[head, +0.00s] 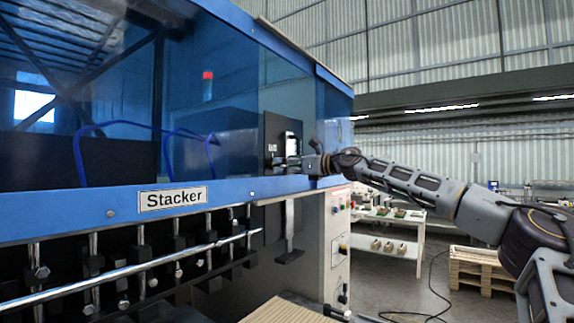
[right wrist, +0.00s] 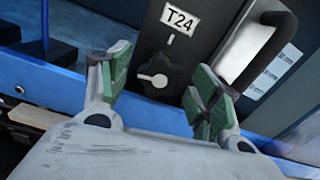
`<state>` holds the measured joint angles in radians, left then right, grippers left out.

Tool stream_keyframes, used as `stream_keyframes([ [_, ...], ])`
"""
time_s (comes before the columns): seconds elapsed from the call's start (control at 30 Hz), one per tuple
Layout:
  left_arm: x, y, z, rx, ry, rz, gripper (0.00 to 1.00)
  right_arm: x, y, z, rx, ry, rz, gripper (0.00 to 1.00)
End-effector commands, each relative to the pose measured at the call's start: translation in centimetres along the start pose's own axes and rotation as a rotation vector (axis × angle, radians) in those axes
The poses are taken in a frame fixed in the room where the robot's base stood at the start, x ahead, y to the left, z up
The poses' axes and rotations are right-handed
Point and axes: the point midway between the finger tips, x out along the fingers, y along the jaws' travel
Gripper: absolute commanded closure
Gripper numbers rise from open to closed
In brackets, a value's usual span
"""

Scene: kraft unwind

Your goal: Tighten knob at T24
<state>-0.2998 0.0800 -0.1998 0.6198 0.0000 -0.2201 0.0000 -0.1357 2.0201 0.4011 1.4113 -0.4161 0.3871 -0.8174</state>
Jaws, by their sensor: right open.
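The T24 label (right wrist: 180,18) is on a dark panel (right wrist: 205,38) in the right wrist view. Below it is a black knob (right wrist: 158,74) with a white pointer aimed to the left. My right gripper (right wrist: 160,92) is open, its green-padded fingers to the left and right of the knob in the picture. I see no finger touching the knob, but cannot tell the depth gap. In the head view my right gripper (head: 291,163) reaches the dark panel (head: 271,140) on the blue machine; the knob is too small to make out there. My left gripper is not in view.
A black handle (right wrist: 262,58) stands out right of the label. In the head view the machine has a Stacker sign (head: 172,198) and a metal rail (head: 130,270) with several clamps below it. A white table (head: 385,243) and wooden pallets (head: 482,268) stand behind my right arm.

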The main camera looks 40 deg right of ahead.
Motion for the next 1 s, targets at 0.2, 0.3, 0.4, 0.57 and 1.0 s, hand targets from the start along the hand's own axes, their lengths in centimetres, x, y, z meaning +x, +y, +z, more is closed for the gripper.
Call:
stream_keyframes([
  [0.2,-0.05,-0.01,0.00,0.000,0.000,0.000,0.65,0.15,0.00,-0.01,0.000,0.000,0.000,0.37],
  [0.3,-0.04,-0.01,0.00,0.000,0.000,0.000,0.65,0.14,0.00,-0.01,0.000,0.000,0.000,0.37],
  [0.4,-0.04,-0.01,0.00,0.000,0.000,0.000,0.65,0.14,0.00,-0.02,0.000,0.000,0.000,0.39],
  [0.57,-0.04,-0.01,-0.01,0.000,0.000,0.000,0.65,0.13,0.00,-0.01,0.000,0.000,0.000,0.60],
  [1.0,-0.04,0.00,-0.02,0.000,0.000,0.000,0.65,0.13,-0.05,0.02,0.046,-0.001,-0.001,0.82],
])
